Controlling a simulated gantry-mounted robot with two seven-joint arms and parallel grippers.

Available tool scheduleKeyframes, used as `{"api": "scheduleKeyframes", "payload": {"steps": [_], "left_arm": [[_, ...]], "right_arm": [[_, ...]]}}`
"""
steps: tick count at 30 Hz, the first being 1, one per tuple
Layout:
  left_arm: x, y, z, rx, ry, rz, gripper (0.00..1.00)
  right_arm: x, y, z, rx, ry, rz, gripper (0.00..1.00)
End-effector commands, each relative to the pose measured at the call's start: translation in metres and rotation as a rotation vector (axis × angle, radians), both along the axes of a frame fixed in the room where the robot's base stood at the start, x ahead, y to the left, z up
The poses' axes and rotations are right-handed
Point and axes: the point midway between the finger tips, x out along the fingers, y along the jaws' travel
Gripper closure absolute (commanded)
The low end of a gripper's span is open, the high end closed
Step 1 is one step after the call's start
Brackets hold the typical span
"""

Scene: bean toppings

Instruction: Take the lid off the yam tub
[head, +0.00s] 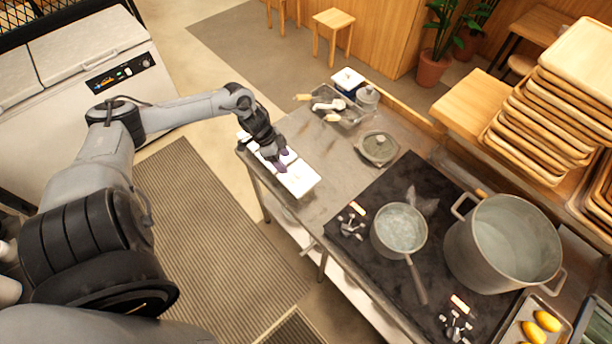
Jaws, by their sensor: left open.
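A row of white lidded tubs (299,180) stands along the left end of the metal counter. No label is readable, so I cannot tell which one is the yam tub. My left gripper (282,163) is open, pointing down over the middle of the row, with its dark purple-tinged fingers at the tub tops. I cannot tell whether the fingers touch a lid. The gripper and wrist partly hide the middle tubs. The nearest tub's white top is clear to see. My right gripper is not in view.
Stacked wooden trays (545,120) stand at the right. Bare counter lies right of the tubs.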

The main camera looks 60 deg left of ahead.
Motion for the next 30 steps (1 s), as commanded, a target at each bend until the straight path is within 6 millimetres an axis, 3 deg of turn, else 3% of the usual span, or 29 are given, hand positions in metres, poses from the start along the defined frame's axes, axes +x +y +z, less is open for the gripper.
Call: {"api": "scheduleKeyframes", "payload": {"steps": [3, 5, 15, 23, 30], "left_arm": [[0.016, 0.013, 0.011, 0.034, -0.030, -0.004, 0.36], [0.020, 0.011, 0.008, 0.032, -0.038, -0.004, 0.36], [0.034, 0.001, -0.029, 0.032, -0.040, -0.004, 0.36], [0.036, -0.003, -0.042, 0.031, -0.038, -0.005, 0.36], [0.043, -0.011, -0.072, 0.031, -0.042, -0.004, 0.36]], "right_arm": [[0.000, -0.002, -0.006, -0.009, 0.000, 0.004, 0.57], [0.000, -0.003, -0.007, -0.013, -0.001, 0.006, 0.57], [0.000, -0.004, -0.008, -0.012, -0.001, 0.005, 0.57], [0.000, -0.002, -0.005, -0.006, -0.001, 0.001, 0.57], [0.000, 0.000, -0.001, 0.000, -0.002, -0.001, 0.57]]}}
